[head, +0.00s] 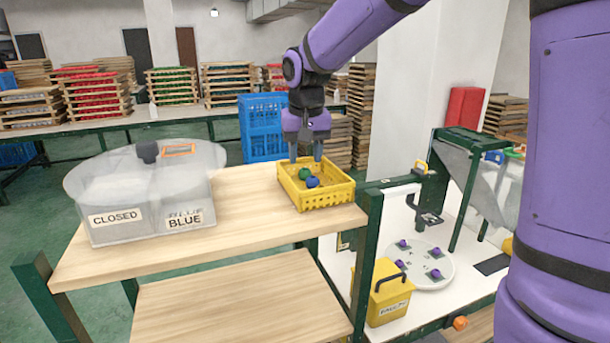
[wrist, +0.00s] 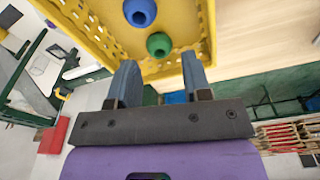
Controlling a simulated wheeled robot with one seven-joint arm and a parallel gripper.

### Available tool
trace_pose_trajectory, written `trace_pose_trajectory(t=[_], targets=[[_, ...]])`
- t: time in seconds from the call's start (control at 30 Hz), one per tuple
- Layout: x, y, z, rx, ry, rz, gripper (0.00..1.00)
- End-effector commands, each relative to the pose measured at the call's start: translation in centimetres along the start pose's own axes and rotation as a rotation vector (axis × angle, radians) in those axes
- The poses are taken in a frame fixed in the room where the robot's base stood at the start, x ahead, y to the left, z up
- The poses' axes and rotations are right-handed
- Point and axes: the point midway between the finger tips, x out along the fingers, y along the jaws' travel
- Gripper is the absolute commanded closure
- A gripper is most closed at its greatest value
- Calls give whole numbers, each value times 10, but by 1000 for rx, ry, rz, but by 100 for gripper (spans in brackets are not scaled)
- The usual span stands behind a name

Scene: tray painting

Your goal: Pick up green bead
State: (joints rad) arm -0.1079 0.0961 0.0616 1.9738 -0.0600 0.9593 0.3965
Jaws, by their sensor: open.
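A green bead (head: 304,173) lies in the yellow crate (head: 325,200) on the wooden table. It also shows in the wrist view (wrist: 158,45), just beyond the fingertips. A blue bead (head: 313,182) lies close beside it in the crate and shows in the wrist view (wrist: 140,12). My gripper (head: 305,159) points down over the back part of the crate, with its fingertips near the rim height. Its two fingers (wrist: 160,75) are apart with nothing between them. The green bead lies roughly in line with the gap between the fingers.
The crate's perforated walls stand around the beads. A clear lidded container (head: 145,190) labelled CLOSED and BLUE stands on the table's left. The tabletop (head: 240,215) between them is bare. A lower station at right holds a white round plate (head: 432,270) and a yellow box (head: 390,292).

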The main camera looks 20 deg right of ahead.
Motion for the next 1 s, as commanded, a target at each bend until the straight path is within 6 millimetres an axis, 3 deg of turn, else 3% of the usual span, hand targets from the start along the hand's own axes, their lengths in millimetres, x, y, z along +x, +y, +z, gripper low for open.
trace_pose_trajectory(t=[0.23,0.57,0.73,1.0], targets=[[34,2,-3,0,-3,1,55],[42,2,-3,0,0,0,55],[42,1,-3,0,0,0,90],[42,1,-3,0,0,0,90]])
